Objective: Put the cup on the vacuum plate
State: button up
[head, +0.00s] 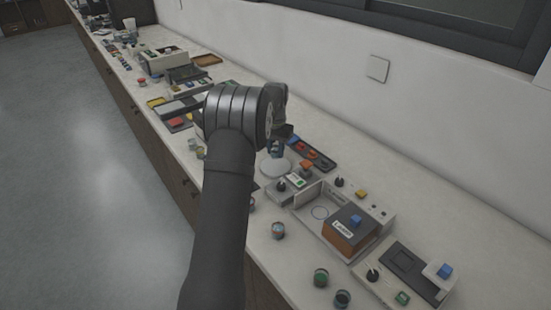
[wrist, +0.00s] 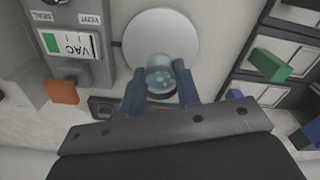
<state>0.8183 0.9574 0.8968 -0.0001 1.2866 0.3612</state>
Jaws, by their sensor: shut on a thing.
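The cup (wrist: 161,74) is small, round and clear, with pale bits inside. My gripper (wrist: 161,86) is shut on it, one blue finger on each side. The vacuum plate (wrist: 160,28) is a white disc, just beyond the cup in the wrist view; the cup overlaps its near part there. I cannot tell whether the cup touches the plate. In the head view, my gripper (head: 277,150) is above the far edge of the plate (head: 275,169), and the held cup is hard to make out.
A grey box with a VAC label and switch (wrist: 88,74) stands left of the plate. A rack with coloured handles (wrist: 243,65) is on the right. In the head view, an orange-sided machine (head: 346,236) and several small cups (head: 278,231) stand on the bench's nearer part.

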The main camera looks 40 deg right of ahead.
aim_at(275, 157)
jog(key=shift+f, duration=2)
jog(key=shift+f, duration=0.15)
jog(key=o, duration=0.9)
jog(key=shift+o, duration=0.2)
notch_tip(275, 157, up, 12)
jog(key=shift+r, duration=0.2)
notch_tip(275, 157, down, 12)
jog(key=shift+r, duration=1.6)
